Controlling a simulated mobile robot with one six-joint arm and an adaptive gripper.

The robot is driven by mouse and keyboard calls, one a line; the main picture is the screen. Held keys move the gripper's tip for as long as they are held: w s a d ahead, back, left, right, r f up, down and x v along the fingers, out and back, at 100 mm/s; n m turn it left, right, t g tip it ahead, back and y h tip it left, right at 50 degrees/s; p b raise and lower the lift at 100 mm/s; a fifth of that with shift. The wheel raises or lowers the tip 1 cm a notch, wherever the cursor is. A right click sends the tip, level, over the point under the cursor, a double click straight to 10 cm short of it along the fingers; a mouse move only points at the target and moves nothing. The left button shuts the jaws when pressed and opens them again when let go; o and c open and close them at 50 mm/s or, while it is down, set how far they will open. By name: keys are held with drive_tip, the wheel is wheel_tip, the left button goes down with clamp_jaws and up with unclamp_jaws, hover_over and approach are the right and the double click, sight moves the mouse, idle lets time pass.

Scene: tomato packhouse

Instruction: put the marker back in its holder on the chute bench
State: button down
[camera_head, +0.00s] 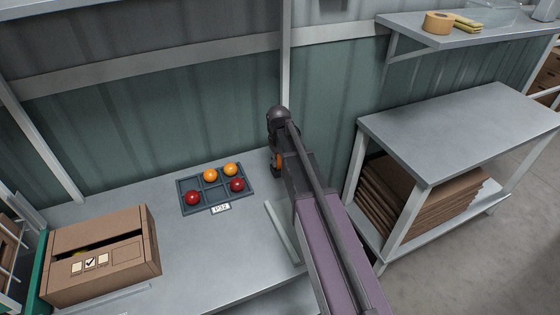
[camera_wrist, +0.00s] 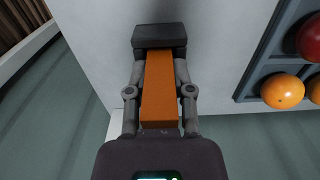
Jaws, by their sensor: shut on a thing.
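My gripper (camera_head: 276,172) is above the right part of the grey bench (camera_head: 215,250), near the wall, in the head view. It is shut on an orange, straight-sided thing, which I take to be the marker (camera_head: 279,159). In the wrist view the marker (camera_wrist: 159,95) lies between the finger linkages, and dark fingertips (camera_wrist: 160,38) close at its far end. My arm hides part of the bench beside it. I cannot make out a marker holder in either view.
A blue-grey tray (camera_head: 213,190) with red and orange tomatoes (camera_head: 210,175) lies left of my gripper. A cardboard box (camera_head: 130,262) stands at the bench's left. A low rail (camera_head: 283,232) lies near my arm. Another table (camera_head: 460,125) stands right.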

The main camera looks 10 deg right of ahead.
drive_tip(key=shift+f, duration=0.1)
drive_tip(key=shift+c, duration=2.1)
unclamp_jaws()
drive_tip(key=c, duration=0.3)
drive_tip(key=shift+r+p, duration=3.5)
drive_tip(key=shift+r, duration=0.05)
drive_tip(key=s+m, duration=0.1)
drive_tip(key=s, duration=0.9)
drive_tip(key=s+m, duration=0.1)
drive_tip(key=s, duration=0.9)
drive_tip(key=shift+d, duration=0.2)
